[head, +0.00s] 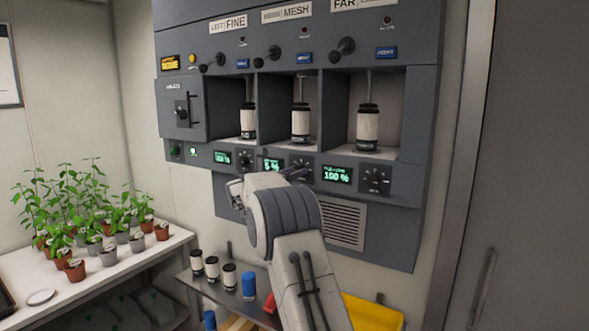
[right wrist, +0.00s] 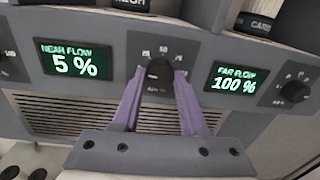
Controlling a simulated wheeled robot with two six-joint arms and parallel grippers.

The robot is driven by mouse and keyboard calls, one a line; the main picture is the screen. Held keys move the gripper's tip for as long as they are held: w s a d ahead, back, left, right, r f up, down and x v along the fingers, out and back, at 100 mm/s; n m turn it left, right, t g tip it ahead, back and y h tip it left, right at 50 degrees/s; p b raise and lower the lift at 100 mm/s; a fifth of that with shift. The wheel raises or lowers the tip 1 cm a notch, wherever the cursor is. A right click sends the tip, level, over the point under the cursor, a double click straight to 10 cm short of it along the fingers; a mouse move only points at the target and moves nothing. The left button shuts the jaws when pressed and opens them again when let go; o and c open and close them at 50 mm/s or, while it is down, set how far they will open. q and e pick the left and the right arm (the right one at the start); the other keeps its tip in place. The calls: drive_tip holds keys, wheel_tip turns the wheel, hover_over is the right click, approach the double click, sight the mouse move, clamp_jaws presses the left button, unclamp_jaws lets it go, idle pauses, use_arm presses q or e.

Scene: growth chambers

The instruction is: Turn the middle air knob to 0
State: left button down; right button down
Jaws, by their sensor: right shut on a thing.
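The middle air knob (right wrist: 159,72) is black and round, on the grey panel between two green displays. My right gripper (right wrist: 160,82) has its two purple fingers on either side of it and is shut on it. My left gripper is not in view.
The right display (right wrist: 232,80) reads FAR FLOW 100 %, with its own knob (head: 376,180) beside it. The left display (head: 222,157) also reads 100 %, with a knob (head: 245,159). Above are open chambers with black-and-white canisters (head: 368,127). Potted plants stand on a white table (head: 110,268) at left.

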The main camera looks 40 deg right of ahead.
drive_tip(key=shift+f+n+p, duration=0.15)
drive_tip(key=shift+n+p, duration=0.15)
drive_tip(key=shift+n, duration=0.4)
drive_tip(key=c, duration=0.5)
unclamp_jaws()
drive_tip(key=shift+c, duration=0.2)
drive_tip(key=shift+o, duration=0.5)
drive_tip(key=b+v, duration=0.5)
drive_tip(key=v, duration=0.5)
drive_tip(key=shift+a, duration=0.2)
